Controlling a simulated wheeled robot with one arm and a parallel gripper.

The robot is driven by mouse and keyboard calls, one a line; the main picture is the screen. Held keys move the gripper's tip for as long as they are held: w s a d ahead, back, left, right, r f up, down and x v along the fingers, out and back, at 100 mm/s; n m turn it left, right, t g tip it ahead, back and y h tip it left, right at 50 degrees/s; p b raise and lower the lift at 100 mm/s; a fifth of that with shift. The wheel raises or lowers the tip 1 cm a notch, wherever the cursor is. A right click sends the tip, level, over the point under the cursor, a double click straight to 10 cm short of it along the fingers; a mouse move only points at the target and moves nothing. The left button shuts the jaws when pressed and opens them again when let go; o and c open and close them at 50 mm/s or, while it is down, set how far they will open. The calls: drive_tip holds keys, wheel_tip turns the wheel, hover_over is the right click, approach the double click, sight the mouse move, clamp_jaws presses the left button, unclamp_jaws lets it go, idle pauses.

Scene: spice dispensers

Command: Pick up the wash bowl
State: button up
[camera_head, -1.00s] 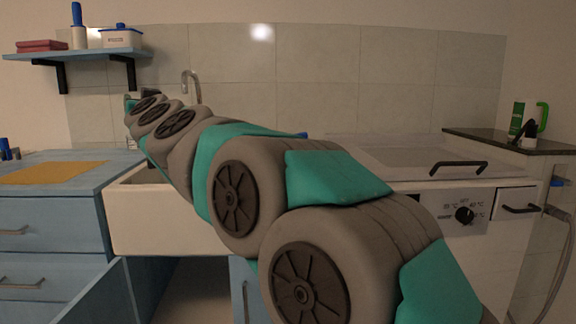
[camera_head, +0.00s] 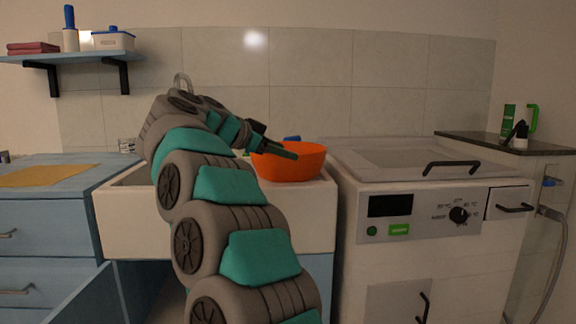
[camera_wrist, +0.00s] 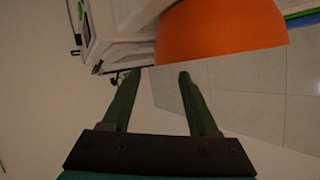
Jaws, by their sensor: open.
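The wash bowl (camera_head: 290,164) is orange and round. It stands upright on the right part of the white sink unit in the head view. In the wrist view the bowl (camera_wrist: 220,32) fills the upper middle, just beyond the fingertips. My gripper (camera_head: 284,150) is at the bowl's left side in the head view, one finger overlapping the bowl's near left rim in the picture. In the wrist view my gripper (camera_wrist: 158,72) has its two green fingers apart with nothing between them. I cannot tell whether a finger touches the bowl.
The white sink unit (camera_head: 135,222) has its basin left of the bowl, partly hidden by my arm. A faucet (camera_head: 182,82) rises behind. A washing machine (camera_head: 440,245) stands close on the right. A blue cabinet (camera_head: 35,225) with an orange mat (camera_head: 45,175) is at left.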

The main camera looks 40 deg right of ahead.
sight(309, 172)
drive_tip(key=b+x, duration=0.1)
drive_tip(key=x, duration=1)
drive_tip(key=shift+d+r, duration=0.1)
clamp_jaws()
idle(0.5)
